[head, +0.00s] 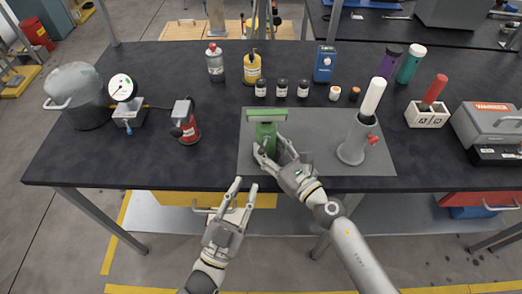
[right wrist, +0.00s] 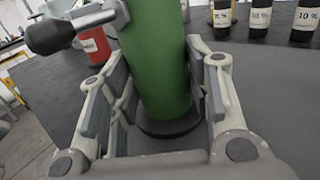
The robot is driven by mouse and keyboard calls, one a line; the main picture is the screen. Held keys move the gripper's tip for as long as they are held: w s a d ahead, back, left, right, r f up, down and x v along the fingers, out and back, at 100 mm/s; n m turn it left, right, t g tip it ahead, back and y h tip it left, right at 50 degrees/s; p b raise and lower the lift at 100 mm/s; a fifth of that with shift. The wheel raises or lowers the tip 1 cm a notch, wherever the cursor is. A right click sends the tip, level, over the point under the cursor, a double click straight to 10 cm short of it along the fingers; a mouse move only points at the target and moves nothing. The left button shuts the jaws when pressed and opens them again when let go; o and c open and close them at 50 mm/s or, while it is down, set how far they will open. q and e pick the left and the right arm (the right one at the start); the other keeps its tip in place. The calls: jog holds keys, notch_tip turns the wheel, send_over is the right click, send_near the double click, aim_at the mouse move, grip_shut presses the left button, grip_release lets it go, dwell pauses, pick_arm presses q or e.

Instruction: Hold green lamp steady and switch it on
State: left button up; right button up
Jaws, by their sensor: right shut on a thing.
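The green lamp (head: 265,138) stands upright on the grey mat (head: 318,163), with a green bar-shaped head across its top. Its green body also fills the middle of the right wrist view (right wrist: 155,60), where its dark base shows below. My right gripper (head: 270,152) is shut on the lamp's lower body, one finger on each side. A black knob (right wrist: 50,37) on a grey stem shows at the upper left of the right wrist view. My left gripper (head: 244,186) is open and empty, in front of the table edge and left of my right arm.
A grey cylinder (head: 356,140) with a white top and red knob stands on the mat's right. A red can (head: 187,130) stands left of the mat. Small dark bottles (head: 282,88) line the area behind it. The black table (head: 90,160) is bare at front left.

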aim_at(262, 149)
pick_arm(q)
jog(key=x, duration=1)
jog(key=shift+w+d+r, duration=0.1)
jog(key=shift+w, duration=0.05)
grip_shut()
